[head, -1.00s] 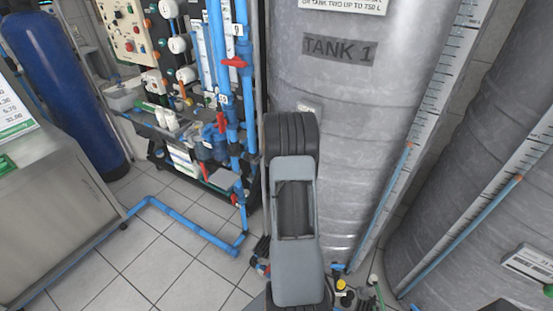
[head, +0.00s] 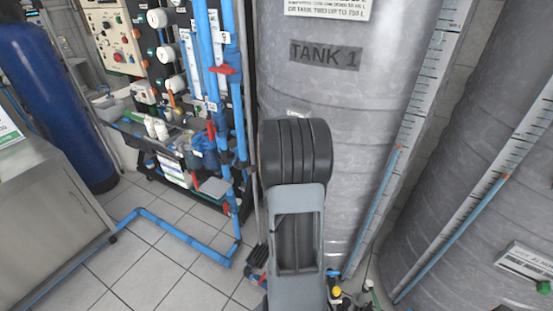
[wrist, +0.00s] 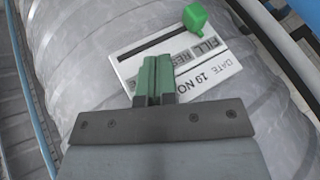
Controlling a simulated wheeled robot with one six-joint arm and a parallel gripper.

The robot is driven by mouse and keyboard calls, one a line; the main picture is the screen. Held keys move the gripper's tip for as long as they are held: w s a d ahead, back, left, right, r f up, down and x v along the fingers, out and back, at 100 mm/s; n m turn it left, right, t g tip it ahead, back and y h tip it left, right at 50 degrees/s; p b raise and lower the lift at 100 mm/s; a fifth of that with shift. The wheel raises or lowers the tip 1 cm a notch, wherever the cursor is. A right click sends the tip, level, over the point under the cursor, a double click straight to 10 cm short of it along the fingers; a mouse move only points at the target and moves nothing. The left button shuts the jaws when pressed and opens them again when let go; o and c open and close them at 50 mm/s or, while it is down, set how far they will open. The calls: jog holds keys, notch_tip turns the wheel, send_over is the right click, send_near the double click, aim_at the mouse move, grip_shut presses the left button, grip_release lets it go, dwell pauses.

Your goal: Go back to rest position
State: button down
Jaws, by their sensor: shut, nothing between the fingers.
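My gripper (wrist: 155,75) shows in the wrist view with its green fingers together and nothing between them. A green knob or tag (wrist: 195,17) sits at the label's upper edge. In the head view my arm (head: 297,205) stands raised in front of the tank marked TANK 1 (head: 350,110). The gripper itself is not visible in the head view.
A rack with blue pipes (head: 228,120) and red valves stands left of the tank. A blue pipe (head: 180,236) runs low over the tiled floor. A blue cylinder (head: 52,95) and a metal cabinet (head: 45,205) are at the left. A second tank (head: 470,160) is at the right.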

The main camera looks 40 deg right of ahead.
jog(key=shift+v, duration=1.55)
jog(key=shift+f, duration=0.1)
